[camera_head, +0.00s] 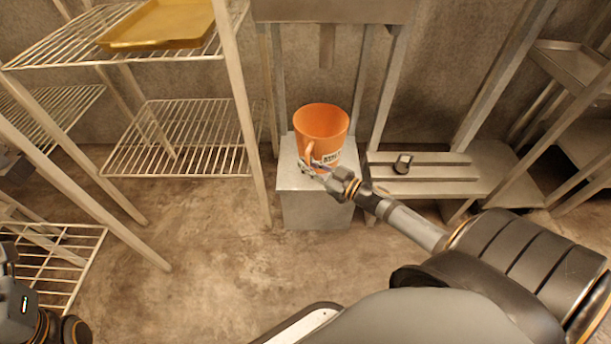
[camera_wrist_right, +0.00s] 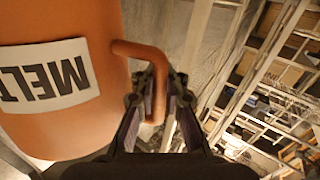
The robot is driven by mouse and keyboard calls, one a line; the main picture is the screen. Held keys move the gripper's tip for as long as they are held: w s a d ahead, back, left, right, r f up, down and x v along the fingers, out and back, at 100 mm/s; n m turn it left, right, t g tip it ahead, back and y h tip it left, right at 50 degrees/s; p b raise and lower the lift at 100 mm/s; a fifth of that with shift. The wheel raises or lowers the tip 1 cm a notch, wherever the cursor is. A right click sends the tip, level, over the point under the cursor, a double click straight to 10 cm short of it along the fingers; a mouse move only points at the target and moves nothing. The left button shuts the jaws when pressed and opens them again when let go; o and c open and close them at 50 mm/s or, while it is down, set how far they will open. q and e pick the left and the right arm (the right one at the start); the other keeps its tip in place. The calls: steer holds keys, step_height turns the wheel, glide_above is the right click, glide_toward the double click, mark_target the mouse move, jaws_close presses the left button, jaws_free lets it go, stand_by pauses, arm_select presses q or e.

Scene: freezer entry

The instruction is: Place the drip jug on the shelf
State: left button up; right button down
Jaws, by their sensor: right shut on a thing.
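The orange drip jug (camera_head: 323,122) is upright at the metal block (camera_head: 303,205), below the grey unit on the back wall. Whether its base touches the block top is hard to tell. My right gripper (camera_head: 312,166) is at the jug's handle, on its near left side. In the right wrist view the jug (camera_wrist_right: 110,122) fills the left, with a white label reading "MELT". There my right gripper (camera_wrist_right: 155,108) is shut on the handle, with a finger on each side. A wire shelf (camera_head: 180,130) stands to the left of the jug. My left arm shows at the lower left; its fingertips are out of view.
An upper wire shelf (camera_head: 60,45) holds a yellow tray (camera_head: 160,24). Rack posts (camera_head: 245,120) stand between the shelves and the jug. The floor in front is clear.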

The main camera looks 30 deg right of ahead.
steer(key=f+b, duration=0.3)
steer(key=shift+w+f, duration=0.25)
steer(key=c, duration=1.4)
jaws_free()
